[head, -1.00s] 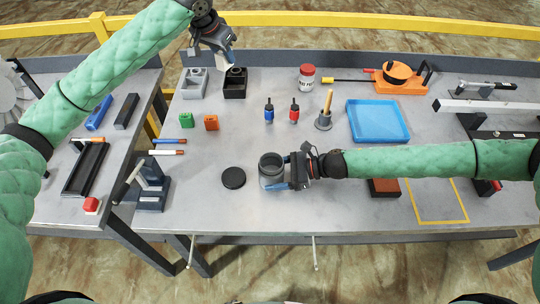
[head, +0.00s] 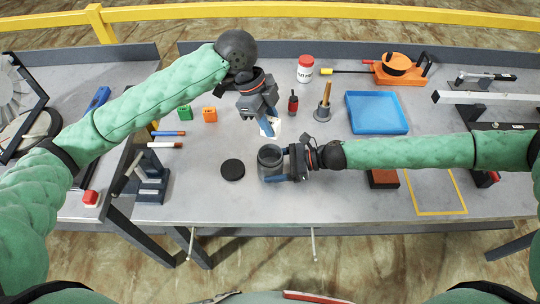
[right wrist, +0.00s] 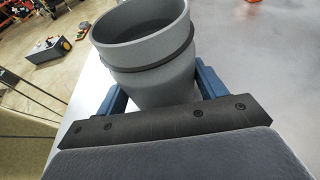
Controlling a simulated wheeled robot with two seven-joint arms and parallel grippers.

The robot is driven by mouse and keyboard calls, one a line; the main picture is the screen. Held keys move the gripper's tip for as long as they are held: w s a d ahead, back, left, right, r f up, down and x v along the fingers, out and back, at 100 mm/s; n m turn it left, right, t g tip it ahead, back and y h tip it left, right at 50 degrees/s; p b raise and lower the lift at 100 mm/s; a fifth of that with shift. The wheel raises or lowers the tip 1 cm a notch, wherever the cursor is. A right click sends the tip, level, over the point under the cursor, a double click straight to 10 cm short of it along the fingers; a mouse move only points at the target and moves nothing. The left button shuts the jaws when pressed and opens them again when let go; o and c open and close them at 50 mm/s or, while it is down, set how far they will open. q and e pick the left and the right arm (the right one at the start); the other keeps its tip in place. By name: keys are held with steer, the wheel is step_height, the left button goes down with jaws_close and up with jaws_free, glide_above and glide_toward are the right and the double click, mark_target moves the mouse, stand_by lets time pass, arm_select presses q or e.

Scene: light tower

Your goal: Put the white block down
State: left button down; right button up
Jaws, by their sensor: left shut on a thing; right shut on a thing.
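My left gripper (head: 266,127) is shut on the white block (head: 274,125), which shows only partly around the blue fingers. It is just behind the grey cup, and I cannot tell whether the block touches the table. My right gripper (head: 286,163) is shut on the grey cup (head: 269,160), which stands open at the top near the table's front. In the right wrist view the cup (right wrist: 145,50) sits between the blue fingers, and its inside looks empty where visible.
A black round lid (head: 232,169) lies left of the cup. A red bottle (head: 293,103), a brush in a holder (head: 323,107) and a blue tray (head: 377,113) stand to the right.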

arm_select(q)
step_height(320, 180, down, 9)
stand_by(0.5)
steer(key=shift+f, duration=0.7)
steer(key=c, duration=1.1)
jaws_free()
steer(key=shift+r, duration=0.45)
steer(key=v, duration=1.2)
steer(key=shift+r, duration=0.15)
arm_select(e)
steer(key=o, duration=0.8)
